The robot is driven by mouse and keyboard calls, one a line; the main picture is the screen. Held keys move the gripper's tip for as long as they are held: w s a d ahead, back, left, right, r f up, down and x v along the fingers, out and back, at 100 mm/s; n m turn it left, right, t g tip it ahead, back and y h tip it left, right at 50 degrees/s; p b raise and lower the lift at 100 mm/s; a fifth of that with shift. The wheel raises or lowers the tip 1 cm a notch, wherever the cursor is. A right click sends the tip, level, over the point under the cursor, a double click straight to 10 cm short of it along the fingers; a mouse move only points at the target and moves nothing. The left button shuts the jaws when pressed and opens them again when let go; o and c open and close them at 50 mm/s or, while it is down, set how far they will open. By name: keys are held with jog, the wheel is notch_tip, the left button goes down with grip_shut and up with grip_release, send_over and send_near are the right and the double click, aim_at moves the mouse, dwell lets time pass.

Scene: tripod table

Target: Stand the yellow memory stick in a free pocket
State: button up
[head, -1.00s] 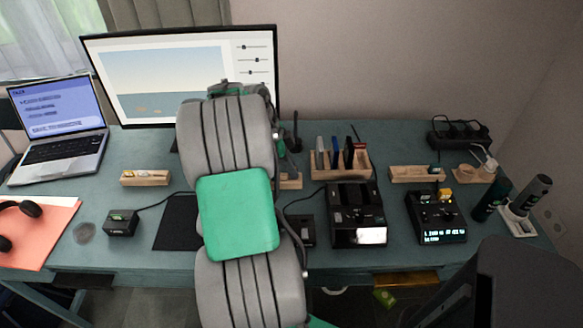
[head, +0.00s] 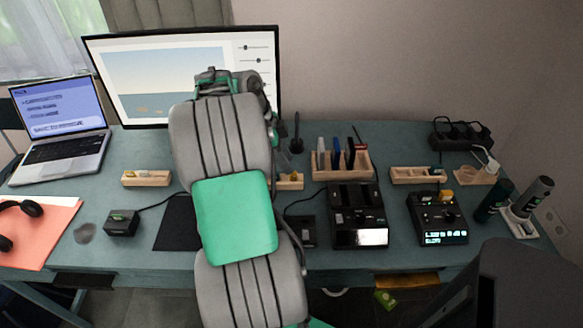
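A small yellow piece (head: 446,196) stands up from the top of a dark device with a lit display (head: 437,219) at the right of the desk. It may be the memory stick, but it is too small to be sure. Wooden pocket trays stand on the desk: one at the left (head: 146,184) with small pale and yellowish pieces, one partly behind my arm (head: 291,186), and one at the right (head: 404,180) holding a dark and green piece. I cannot make out which pockets are free. My gripper is hidden behind my raised arm, in front of the monitor.
A monitor (head: 140,75) and a laptop (head: 62,150) stand at the back left. A wooden holder with upright cards (head: 343,173) stands behind a black dock (head: 358,218). Bottles (head: 530,195) and a power strip (head: 460,135) are at the right. Headphones (head: 25,210) lie at the left.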

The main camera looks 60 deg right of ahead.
jog(key=shift+v, duration=1.4)
